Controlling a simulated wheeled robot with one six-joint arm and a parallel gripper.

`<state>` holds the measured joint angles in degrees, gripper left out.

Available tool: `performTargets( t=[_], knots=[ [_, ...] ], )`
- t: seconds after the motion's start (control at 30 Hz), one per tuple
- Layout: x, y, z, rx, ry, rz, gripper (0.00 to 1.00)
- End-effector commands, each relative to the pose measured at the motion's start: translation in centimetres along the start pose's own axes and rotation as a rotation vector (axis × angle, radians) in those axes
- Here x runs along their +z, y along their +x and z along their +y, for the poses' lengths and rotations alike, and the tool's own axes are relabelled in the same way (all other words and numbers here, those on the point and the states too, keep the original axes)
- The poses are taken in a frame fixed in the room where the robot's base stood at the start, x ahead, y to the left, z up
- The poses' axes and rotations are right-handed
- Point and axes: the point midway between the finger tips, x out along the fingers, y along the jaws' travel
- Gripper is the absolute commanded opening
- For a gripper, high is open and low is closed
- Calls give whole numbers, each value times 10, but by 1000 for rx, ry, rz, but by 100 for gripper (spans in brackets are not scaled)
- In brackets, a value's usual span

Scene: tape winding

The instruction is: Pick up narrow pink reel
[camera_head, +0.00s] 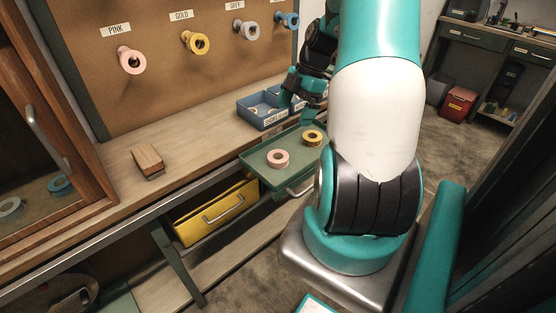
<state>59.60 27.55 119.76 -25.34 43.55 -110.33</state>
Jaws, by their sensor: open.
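A pink reel (278,158) lies flat in a green tray-like drawer (258,160), with a gold reel (312,138) to its right. Another pink reel (131,60) hangs on the peg under the "PINK" label. I cannot tell from this view which pink reel is the narrow one. My gripper (293,103) is open, at the right end of a blue divided bin (249,119), beyond the green drawer. My arm hides part of this area, and the fingertips are hard to make out. The pink reel in the drawer is apart from my gripper.
Gold (195,42), grey (246,30) and blue (287,20) reels hang on the pegboard. A wooden block (147,160) lies on the bench (100,215). A yellow drawer (215,212) stands open below. A glass-fronted cabinet (98,110) stands at left.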

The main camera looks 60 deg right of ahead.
Motion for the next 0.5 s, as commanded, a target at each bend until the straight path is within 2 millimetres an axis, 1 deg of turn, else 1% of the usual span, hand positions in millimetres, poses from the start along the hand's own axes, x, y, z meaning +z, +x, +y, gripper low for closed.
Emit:
performTargets(
  t=[0.03,0.2,0.33,0.4,0.5],
  knots=[
    [-1,14,-1,-7,0,3,93],
    [-1,52,-1,-6,0,3,93],
    [-1,72,-1,-4,1,1,93],
    [-1,79,-1,-3,0,0,93],
    [-1,84,-1,-2,0,-1,93]
  ],
)
